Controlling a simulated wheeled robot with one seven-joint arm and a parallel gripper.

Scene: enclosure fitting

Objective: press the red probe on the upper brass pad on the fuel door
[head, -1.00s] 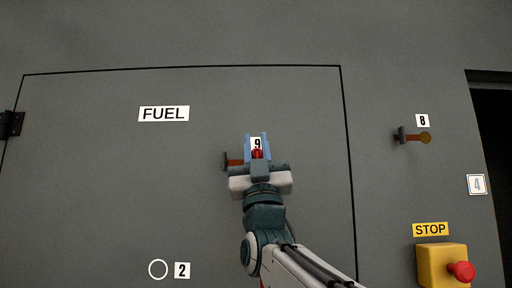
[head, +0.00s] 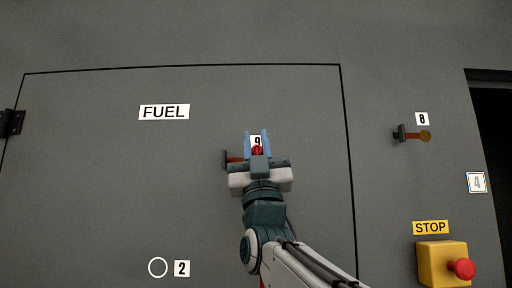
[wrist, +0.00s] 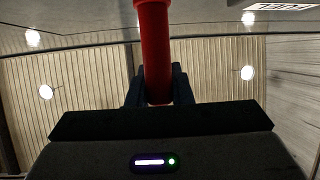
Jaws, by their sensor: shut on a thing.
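I cannot tell whether the probe touches the door. No brass pad can be made out on the door. A brownish bar with a dark end (head: 232,160) shows just left of my gripper, partly hidden by it.
Label 9 (head: 256,140) shows between my fingers. A similar dark and brass fitting (head: 412,135) sits under label 8. A yellow stop box with a red button (head: 461,269) is at lower right. A white ring (head: 158,267) is beside label 2. A dark opening (head: 492,130) lies at far right.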

